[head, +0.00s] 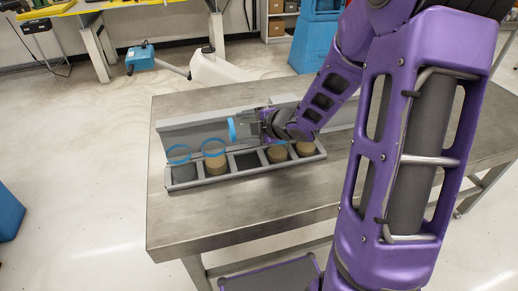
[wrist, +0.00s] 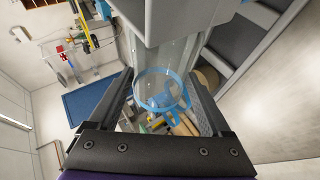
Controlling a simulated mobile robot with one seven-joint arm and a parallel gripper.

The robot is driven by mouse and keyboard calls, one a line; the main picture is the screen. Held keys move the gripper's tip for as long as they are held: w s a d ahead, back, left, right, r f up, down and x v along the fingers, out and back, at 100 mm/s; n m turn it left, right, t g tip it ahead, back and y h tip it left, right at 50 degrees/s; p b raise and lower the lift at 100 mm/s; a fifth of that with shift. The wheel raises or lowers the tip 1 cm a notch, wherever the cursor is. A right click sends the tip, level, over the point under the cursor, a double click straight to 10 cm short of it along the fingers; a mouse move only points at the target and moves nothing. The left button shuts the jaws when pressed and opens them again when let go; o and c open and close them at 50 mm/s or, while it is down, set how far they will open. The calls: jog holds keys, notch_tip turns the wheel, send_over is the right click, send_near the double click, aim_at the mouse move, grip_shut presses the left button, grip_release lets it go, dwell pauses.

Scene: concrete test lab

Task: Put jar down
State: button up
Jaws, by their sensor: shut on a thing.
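My gripper (head: 258,125) is shut on a clear jar with a blue rim (head: 232,129), held above the back part of a grey divided tray (head: 238,178). In the head view the jar looks tipped on its side, blue end to the left. In the wrist view the two fingers (wrist: 162,100) stand on either side of the clear jar, with a blue ring (wrist: 163,90) between them. I cannot tell whether the jar touches the tray. A clear blue-rimmed jar (head: 179,154) and another with brown contents (head: 216,164) stand in the left compartments.
The tray lies on a metal table (head: 200,221) with a raised back panel behind it. The middle compartment (head: 248,160) looks dark and empty. Brown round contents (head: 275,155) show in compartments to the right. The table front is clear.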

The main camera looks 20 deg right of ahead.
notch_tip(320, 180, down, 9)
jog(key=shift+f+b, duration=0.15)
jog(key=shift+b, duration=1.05)
jog(key=shift+f, duration=0.1)
jog(key=shift+f+b, duration=0.15)
jog(key=shift+b, duration=0.15)
jog(key=o, duration=1.4)
jog(key=shift+o, duration=0.2)
jog(key=shift+p, duration=0.35)
jog(key=v, duration=1.7)
jog(key=shift+s, duration=0.2)
jog(key=shift+w+r, duration=0.1)
jog(key=shift+r, duration=0.15)
